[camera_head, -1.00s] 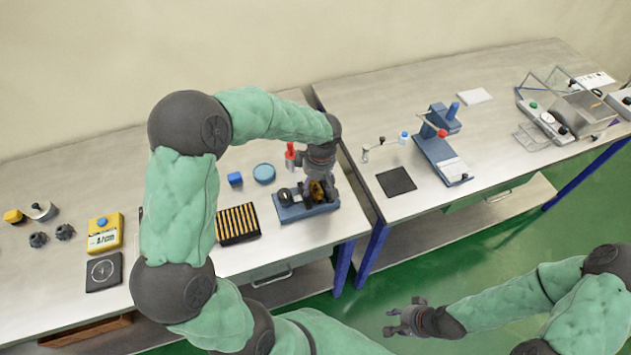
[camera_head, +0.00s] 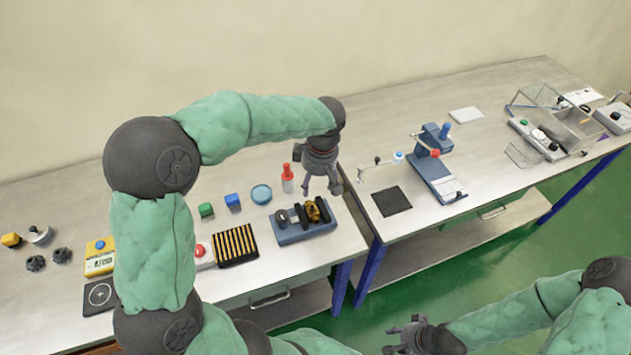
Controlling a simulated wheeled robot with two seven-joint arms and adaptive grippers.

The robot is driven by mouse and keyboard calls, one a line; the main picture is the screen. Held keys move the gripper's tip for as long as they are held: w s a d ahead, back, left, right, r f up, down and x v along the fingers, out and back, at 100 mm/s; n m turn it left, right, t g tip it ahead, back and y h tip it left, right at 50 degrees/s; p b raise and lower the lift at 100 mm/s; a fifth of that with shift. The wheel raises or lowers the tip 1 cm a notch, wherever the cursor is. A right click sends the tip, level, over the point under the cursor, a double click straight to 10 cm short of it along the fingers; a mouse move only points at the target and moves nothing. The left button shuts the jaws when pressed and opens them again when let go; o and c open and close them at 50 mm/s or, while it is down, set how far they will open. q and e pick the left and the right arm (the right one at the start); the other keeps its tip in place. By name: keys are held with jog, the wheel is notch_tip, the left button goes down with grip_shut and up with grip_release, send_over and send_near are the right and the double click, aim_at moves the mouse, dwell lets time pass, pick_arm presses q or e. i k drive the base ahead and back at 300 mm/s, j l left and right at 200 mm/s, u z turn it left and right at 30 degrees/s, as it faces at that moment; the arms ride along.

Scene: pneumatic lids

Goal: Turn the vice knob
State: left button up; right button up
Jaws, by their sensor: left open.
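The vice (camera_head: 305,232) is a small blue-grey block near the front right corner of the left table. A dark round knob (camera_head: 281,215) sits at its left end. A brass-coloured part (camera_head: 314,211) stands between its dark jaws. My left gripper (camera_head: 322,190) is open and empty. It hangs fingers down above and just behind the vice's right part, apart from it, with the knob to its left. My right gripper (camera_head: 389,340) is low at the bottom of the picture, away from the tables. Its fingers look spread and empty.
The right table carries a blue stand (camera_head: 436,178) and a black mat (camera_head: 391,201).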

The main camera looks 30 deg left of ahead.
aim_at(281, 217)
jog(key=u, duration=1.4)
jog(key=l+z, duration=0.3)
jog(key=k+l, duration=0.05)
jog(key=l, duration=0.05)
